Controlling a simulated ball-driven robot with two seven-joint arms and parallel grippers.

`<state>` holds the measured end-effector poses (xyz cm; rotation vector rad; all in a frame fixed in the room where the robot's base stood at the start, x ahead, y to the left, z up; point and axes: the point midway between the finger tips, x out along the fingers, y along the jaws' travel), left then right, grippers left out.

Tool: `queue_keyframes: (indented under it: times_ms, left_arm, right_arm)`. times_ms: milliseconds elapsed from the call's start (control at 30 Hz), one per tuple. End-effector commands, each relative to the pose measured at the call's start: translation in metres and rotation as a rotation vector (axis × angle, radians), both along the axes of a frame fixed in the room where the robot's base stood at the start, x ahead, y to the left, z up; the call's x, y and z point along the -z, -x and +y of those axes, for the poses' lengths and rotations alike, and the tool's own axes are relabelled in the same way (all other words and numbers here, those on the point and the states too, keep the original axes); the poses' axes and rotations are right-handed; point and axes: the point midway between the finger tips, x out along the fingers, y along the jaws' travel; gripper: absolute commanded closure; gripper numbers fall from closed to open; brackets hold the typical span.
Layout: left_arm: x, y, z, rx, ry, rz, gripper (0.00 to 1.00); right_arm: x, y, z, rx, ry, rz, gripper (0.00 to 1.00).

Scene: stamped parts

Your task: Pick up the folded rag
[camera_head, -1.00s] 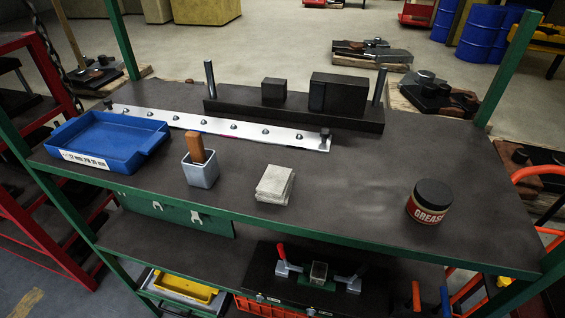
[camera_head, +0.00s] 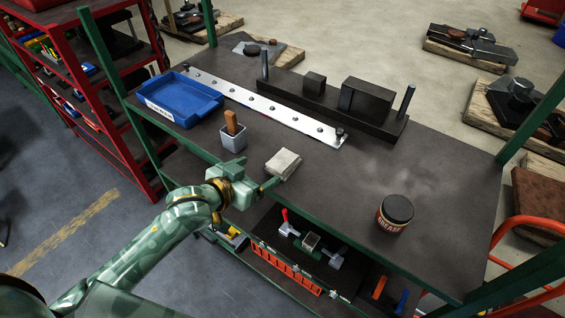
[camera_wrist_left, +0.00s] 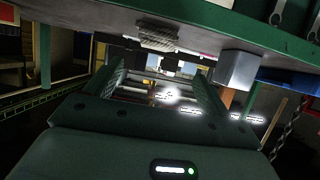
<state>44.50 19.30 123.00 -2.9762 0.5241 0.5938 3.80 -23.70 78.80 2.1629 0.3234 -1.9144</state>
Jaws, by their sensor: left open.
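The folded rag (camera_head: 284,163) is a pale grey-white folded pad lying on the dark top shelf (camera_head: 330,190) near its front edge. My left gripper (camera_head: 272,183) is just in front of the rag at the shelf's front edge, apart from it as far as I can tell. In the left wrist view, which shows the scene upside down, the rag (camera_wrist_left: 157,36) lies ahead of the open, empty fingers (camera_wrist_left: 160,78). My right gripper is in neither view.
A grey cup (camera_head: 233,140) with a wooden-handled tool stands left of the rag. A blue tray (camera_head: 183,98) is farther left, and a grease tin (camera_head: 394,213) stands to the right. A metal strip (camera_head: 270,113) lies behind. The shelf between rag and tin is clear.

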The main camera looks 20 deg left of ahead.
Motion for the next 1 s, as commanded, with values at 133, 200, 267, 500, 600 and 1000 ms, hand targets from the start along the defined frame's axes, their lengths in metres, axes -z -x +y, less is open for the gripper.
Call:
queue_keyframes:
  times_ms: [133,200,267,500,600,1000]
  left_arm:
    - [0.012,-0.031,-0.012,0.000,0.000,-0.002,0.18]
    - [0.018,-0.041,-0.015,0.000,0.001,-0.002,0.18]
    - [0.020,-0.047,-0.017,0.000,0.000,-0.001,0.18]
    - [0.031,-0.065,-0.028,0.001,0.001,-0.001,0.18]
    - [0.040,-0.078,-0.036,0.001,0.001,-0.002,0.18]
    - [0.048,-0.093,-0.041,0.001,-0.001,-0.002,0.24]
  right_arm:
    - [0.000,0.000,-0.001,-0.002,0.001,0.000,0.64]
    - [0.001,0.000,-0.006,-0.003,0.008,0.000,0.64]
    - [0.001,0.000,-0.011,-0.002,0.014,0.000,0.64]
    - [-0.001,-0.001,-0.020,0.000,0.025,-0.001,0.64]
    - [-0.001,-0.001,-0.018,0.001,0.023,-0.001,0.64]
    - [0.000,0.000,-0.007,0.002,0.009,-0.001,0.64]
